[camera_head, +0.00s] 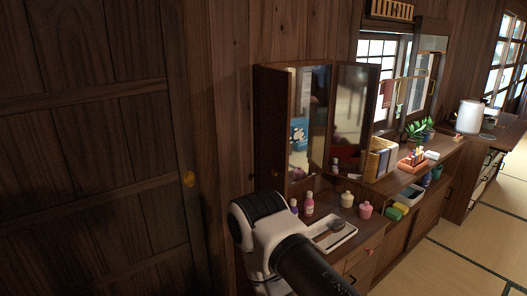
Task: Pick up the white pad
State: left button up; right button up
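A small flat white item (432,155) that looks like a pad lies on the long wooden counter, just right of a red-orange holder (413,160) with pencils. A larger flat white tray-like piece (322,242) lies on the nearer dresser top, with a dark round brush or hand mirror (338,227) on it. I cannot tell for certain which one is the white pad. A white and black link of my arm shows at the bottom centre, in front of the dresser. Neither gripper shows in the head view.
Bottles (309,204) and a pink jar (366,210) stand on the dresser by the folding mirror (350,110). A grey bin (411,194), green and yellow blocks (396,211), plants (418,130) and a white cylinder (469,117) line the counter. Tatami floor (450,265) at right is clear.

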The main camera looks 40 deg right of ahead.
aim_at(433, 156)
jog(key=z, duration=2.25)
jog(key=i+l+z, duration=0.3)
jog(key=i, duration=0.9)
jog(key=i+l+z, duration=0.1)
jog(key=i+z, duration=0.15)
jog(key=i, duration=1)
